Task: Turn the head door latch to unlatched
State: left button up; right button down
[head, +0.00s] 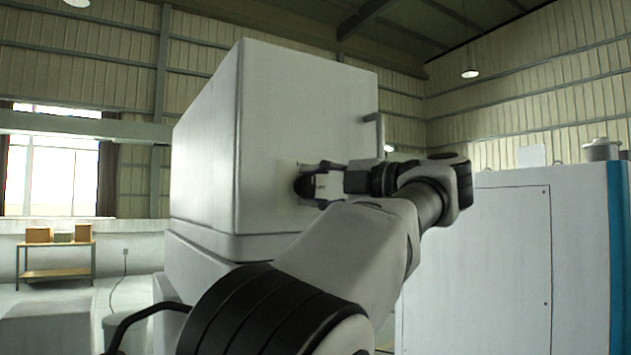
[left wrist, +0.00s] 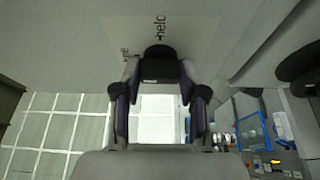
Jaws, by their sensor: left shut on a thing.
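The head door (head: 300,110) is the flat front face of a large pale box-shaped machine head. My left arm reaches across from below, and my left gripper (head: 312,187) is at the lower part of this face. In the left wrist view, a dark latch knob (left wrist: 160,66) sits between the two fingers of the left gripper (left wrist: 160,88), which is shut on it. A pale label (left wrist: 185,25) with partly hidden lettering is on the door behind it. In the head view the gripper covers the latch, so its angle cannot be told. My right gripper is not in view.
A bar handle (head: 374,131) sticks out near the door's right edge. A white cabinet (head: 478,265) with a blue edge stands at the right. A small table (head: 57,273) with boxes is far left. In the left wrist view, a blue-framed item (left wrist: 250,132) lies lower right.

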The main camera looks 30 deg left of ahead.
pick_arm(q)
jog(key=shift+n, duration=0.3)
jog(key=o, duration=1.1)
jog(key=shift+o, duration=0.2)
jog(key=shift+w+a, duration=0.1)
jog(key=shift+w, duration=0.05)
